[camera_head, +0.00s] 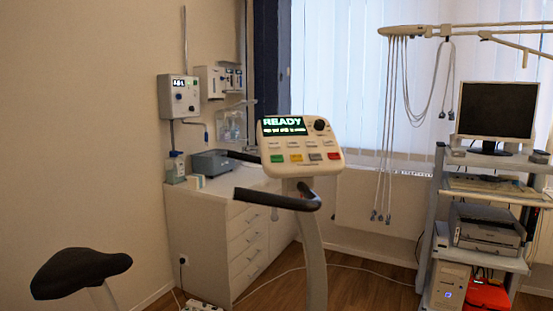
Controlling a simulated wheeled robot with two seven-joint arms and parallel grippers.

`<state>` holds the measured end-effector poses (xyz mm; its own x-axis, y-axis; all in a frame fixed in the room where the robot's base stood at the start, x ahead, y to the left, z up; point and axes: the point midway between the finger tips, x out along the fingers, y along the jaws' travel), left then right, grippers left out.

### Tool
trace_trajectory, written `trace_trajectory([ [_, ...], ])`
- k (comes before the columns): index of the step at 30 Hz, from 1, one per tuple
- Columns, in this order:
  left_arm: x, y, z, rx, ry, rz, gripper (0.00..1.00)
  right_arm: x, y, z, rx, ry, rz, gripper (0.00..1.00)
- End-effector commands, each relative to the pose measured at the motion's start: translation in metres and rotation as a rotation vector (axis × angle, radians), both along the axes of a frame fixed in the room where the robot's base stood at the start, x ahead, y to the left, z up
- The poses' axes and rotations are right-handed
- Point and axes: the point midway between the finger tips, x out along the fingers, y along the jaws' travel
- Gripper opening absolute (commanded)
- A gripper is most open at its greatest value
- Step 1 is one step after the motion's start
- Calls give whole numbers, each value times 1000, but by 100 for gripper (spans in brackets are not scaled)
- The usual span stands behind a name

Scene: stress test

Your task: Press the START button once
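A white control console (298,170) stands on a post in the middle of the view. Its dark screen (284,126) shows "READY" in light letters, with a smaller line below that I cannot read surely. A black knob (320,125) is at its upper right. The bottom row has a green button (277,158), a yellow button (296,157), a grey button (315,156) and a red button (333,155). A row of pale keys is above them. The labels are too small to read, so I cannot tell which button says START. Neither gripper is in view.
Dark handlebars (278,198) reach out below the console. A black saddle (80,271) is at the lower left. A white cabinet (215,235) stands behind. A cart (437,220) with a monitor (497,110) is at the right, with cables (388,130) hanging beside it.

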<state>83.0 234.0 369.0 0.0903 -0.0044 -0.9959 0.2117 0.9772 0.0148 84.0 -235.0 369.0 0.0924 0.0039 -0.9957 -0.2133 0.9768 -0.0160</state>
Motion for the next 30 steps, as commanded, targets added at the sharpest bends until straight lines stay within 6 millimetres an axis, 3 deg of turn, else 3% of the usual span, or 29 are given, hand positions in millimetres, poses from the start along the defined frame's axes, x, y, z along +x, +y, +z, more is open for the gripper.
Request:
trace_trajectory([
  [1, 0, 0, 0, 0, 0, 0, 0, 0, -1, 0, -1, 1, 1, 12],
  [3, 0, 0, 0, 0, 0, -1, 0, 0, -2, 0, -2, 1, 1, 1],
  [4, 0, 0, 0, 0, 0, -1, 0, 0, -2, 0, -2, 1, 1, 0],
  [30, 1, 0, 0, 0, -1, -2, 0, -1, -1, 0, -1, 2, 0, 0],
])
